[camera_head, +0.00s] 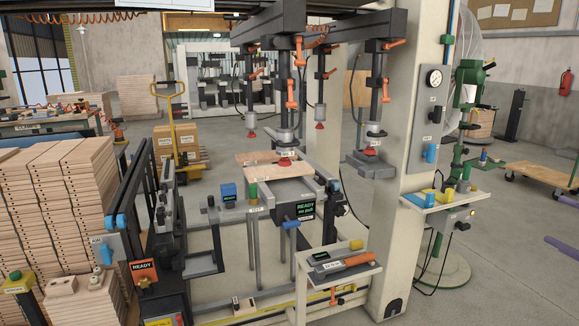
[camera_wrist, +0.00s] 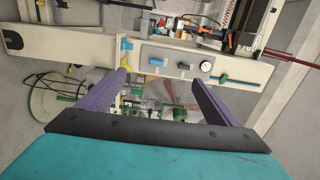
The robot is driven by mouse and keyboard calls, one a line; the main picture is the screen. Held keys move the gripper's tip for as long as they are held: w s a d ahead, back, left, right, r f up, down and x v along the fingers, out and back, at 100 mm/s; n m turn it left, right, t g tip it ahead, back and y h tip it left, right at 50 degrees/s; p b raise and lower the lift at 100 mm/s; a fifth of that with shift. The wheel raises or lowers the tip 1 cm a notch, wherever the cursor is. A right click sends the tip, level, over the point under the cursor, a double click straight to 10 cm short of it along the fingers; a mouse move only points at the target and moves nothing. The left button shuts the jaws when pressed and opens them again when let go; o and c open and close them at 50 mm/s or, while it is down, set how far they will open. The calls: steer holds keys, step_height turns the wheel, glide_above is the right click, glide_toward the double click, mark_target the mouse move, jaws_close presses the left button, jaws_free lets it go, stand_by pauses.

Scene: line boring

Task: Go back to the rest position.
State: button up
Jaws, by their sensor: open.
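My gripper (camera_wrist: 158,76) shows in the wrist view with its two purple fingers wide apart and nothing between them. In the head view only its purple fingertips (camera_head: 553,219) reach in at the right edge, apart and over bare floor. The rest of my arm is outside that view. The line boring machine (camera_head: 345,25) stands in the middle of the head view, with a wooden panel (camera_head: 258,158) under its clamps. In the wrist view the cream post (camera_wrist: 90,50) with the gauge lies sideways beyond the fingers.
A gauge panel (camera_head: 430,100) and a small shelf (camera_head: 445,200) are on the post's right side. A green drill-like stand (camera_head: 468,85) is near my fingers. Stacked boards (camera_head: 55,190) fill the left. A wooden dolly (camera_head: 548,172) stands at the right; open floor lies around it.

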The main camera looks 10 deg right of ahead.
steer(key=w+a+f+n+g+y+p, duration=0.1)
steer(key=w+a+f+g+y, duration=0.15)
steer(key=w+a+f, duration=0.6)
steer(key=w+a+f+n+g+y+p, duration=0.1)
steer(key=w+a+f+y, duration=0.35)
steer(key=w+a, duration=0.75)
steer(key=s+a+f+n+g+p, duration=0.1)
steer(key=a+f+g, duration=0.3)
steer(key=a+f, duration=0.95)
steer(key=s+a+f+n+g+p, duration=0.15)
steer(key=a+f+g, duration=0.25)
steer(key=a+f, duration=1)
steer(key=s+a+f+n+g+h+p, duration=0.15)
steer(key=s+a+f+g, duration=0.25)
steer(key=s+a+f, duration=0.6)
steer(key=s+a+f+n+g+h+p, duration=0.1)
steer(key=s+a+f+n+g+h, duration=0.2)
steer(key=s+a+f, duration=0.75)
steer(key=s+f+n+g+h, duration=0.3)
steer(key=s+g, duration=0.1)
steer(key=s, duration=1.2)
steer(key=s+d+n+h, duration=0.2)
steer(key=s+d+h, duration=0.1)
steer(key=d, duration=0.5)
steer(key=shift+s+d+f+n+h, duration=0.2)
steer(key=shift+d+f+n+h, duration=0.15)
steer(key=shift+h, duration=0.2)
